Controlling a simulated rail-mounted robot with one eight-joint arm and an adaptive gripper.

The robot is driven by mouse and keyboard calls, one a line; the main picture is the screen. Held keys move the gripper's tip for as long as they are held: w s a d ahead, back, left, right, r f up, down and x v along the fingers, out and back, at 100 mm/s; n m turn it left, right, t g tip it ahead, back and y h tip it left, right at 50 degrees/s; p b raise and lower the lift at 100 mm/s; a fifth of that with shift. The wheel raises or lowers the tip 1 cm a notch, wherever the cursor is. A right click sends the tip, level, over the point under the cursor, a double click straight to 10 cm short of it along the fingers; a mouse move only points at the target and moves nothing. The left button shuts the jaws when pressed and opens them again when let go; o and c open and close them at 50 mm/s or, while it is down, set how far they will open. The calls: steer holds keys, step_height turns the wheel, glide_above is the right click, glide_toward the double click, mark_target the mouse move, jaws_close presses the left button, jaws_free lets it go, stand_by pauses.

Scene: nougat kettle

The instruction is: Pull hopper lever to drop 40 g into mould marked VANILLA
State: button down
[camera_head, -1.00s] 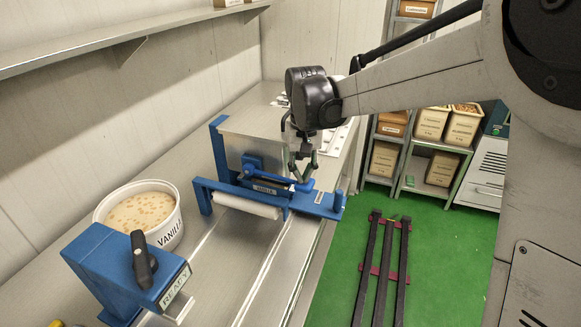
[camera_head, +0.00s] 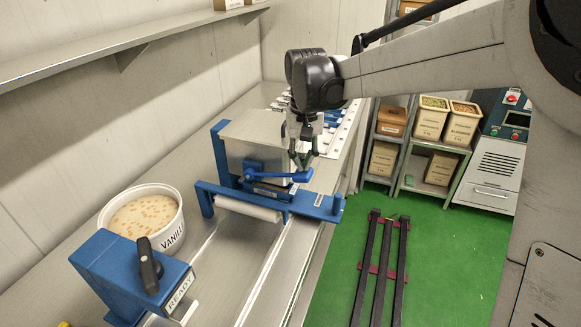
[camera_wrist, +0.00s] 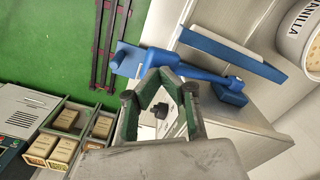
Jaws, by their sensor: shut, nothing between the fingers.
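The grey metal hopper (camera_head: 238,148) stands on a blue frame on the bench. Its blue lever (camera_head: 277,176) sticks out to the right at the front, and shows in the wrist view (camera_wrist: 185,65). My gripper (camera_head: 302,164) is shut and empty, with its fingertips at the lever's outer end. In the wrist view the fingertips (camera_wrist: 161,74) are right beside the lever; I cannot tell if they touch it. A small label (camera_head: 268,190) below the lever is too small to read. A round white tub (camera_head: 172,229) marked VANILLA holds a cream-coloured, speckled mass.
A blue box (camera_head: 125,270) with a black knob and a READY sign stands at the front left. A blue crossbar and white roller (camera_head: 248,210) lie before the hopper. Shelves with bins (camera_head: 430,120) and a machine (camera_head: 497,160) stand beyond the green floor.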

steer(key=shift+r+p, duration=1)
steer(key=shift+r, duration=1.15)
steer(key=shift+s+d, duration=0.25)
steer(key=shift+d, duration=0.1)
steer(key=s+d+f+m+t+b, duration=0.25)
steer(key=s+d+t+b, duration=0.35)
steer(key=s+d, duration=1)
steer(key=s+d+f+t+b, duration=0.1)
steer(key=s+f+b, duration=0.2)
steer(key=s+f, duration=0.3)
steer(key=s, duration=0.3)
steer(key=shift+s+d+f, duration=0.15)
steer(key=shift+f, duration=0.2)
